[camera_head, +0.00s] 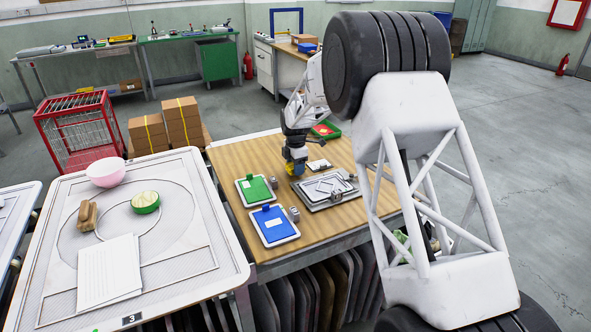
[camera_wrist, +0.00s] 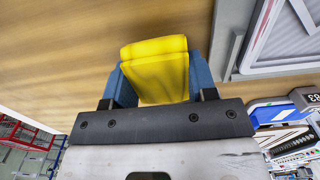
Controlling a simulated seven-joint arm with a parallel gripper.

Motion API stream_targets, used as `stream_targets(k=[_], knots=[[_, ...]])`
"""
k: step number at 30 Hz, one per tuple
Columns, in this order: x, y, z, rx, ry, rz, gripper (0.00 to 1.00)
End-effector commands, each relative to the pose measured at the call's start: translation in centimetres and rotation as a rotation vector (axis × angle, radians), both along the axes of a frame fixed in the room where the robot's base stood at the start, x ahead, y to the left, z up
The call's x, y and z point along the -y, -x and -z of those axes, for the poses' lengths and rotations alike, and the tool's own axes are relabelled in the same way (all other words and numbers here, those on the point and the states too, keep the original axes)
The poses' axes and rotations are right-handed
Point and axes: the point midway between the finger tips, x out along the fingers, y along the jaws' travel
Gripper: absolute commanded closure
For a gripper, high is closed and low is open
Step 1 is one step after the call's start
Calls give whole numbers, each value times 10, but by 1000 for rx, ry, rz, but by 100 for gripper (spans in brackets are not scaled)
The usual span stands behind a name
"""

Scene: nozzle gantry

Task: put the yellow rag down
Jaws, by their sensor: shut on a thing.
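The yellow rag (camera_wrist: 157,68) is folded and sits between the two blue fingers of my gripper (camera_wrist: 157,82) in the wrist view. My gripper is shut on it. The rag is low, close to the table top. I cannot tell whether it touches the wood.
To the right of my gripper lies a grey framed plate (camera_head: 330,189). A green board (camera_head: 256,190) and a blue board (camera_head: 273,225) lie in front and left. A green tray (camera_head: 325,130) is behind. Bare wood shows at the table's back left.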

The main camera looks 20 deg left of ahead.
Motion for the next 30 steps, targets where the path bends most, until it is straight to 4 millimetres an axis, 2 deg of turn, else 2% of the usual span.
stream_targets(k=[4,18,19,23,24,30], knots=[[0,0,11,1,-1,0,74],[0,0,16,1,-1,0,74],[0,0,16,1,-1,0,45],[0,0,15,1,-1,0,25],[0,0,15,1,-1,0,22],[0,0,15,1,-1,0,22]])
